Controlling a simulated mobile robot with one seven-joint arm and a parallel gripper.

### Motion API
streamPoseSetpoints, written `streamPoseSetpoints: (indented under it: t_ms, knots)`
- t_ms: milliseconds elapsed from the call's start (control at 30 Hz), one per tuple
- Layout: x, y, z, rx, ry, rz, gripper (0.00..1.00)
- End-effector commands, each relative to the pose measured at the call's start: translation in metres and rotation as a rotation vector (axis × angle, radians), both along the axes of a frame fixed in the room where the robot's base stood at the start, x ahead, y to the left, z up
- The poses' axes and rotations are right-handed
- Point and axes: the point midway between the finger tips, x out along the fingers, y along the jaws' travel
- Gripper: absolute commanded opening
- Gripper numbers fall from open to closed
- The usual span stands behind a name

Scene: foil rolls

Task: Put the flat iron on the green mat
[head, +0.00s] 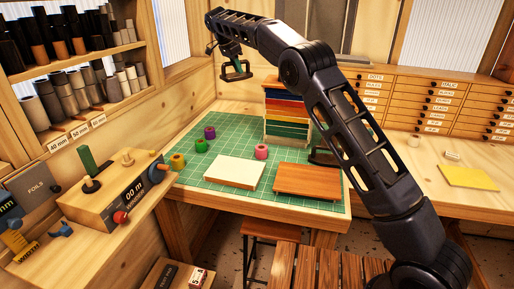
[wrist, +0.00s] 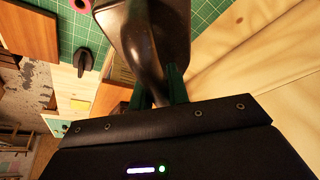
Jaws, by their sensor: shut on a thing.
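The flat iron is a dark metal piece with a handle. My gripper (head: 238,64) is shut on the flat iron (head: 236,76) and holds it in the air toward the far left of the bench. In the wrist view the dark iron (wrist: 150,25) sits between the green fingers of my gripper (wrist: 158,90), and part of it is hidden by them. The green mat (head: 232,132) is a gridded cutting mat on the bench; it also shows in the wrist view (wrist: 200,14). The iron is apart from the mat.
On the mat are a cream block (head: 234,174), a reddish-brown board (head: 307,181), several small coloured rolls, including a pink one (head: 261,152), and a stack of coloured trays (head: 287,112). A dark object (head: 325,156) is partly behind my arm. The mat's back left is mostly bare.

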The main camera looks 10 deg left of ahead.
Motion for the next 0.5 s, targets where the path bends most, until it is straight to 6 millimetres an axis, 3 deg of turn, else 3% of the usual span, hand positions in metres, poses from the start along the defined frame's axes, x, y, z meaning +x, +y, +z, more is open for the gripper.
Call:
streamPoseSetpoints:
  t_ms: [300,500]
  knots:
    - [0.0,-0.001,-0.075,0.001,0.0,0.0,0.0]
    - [0.0,0.0,-0.098,0.001,-0.001,-0.001,0.0]
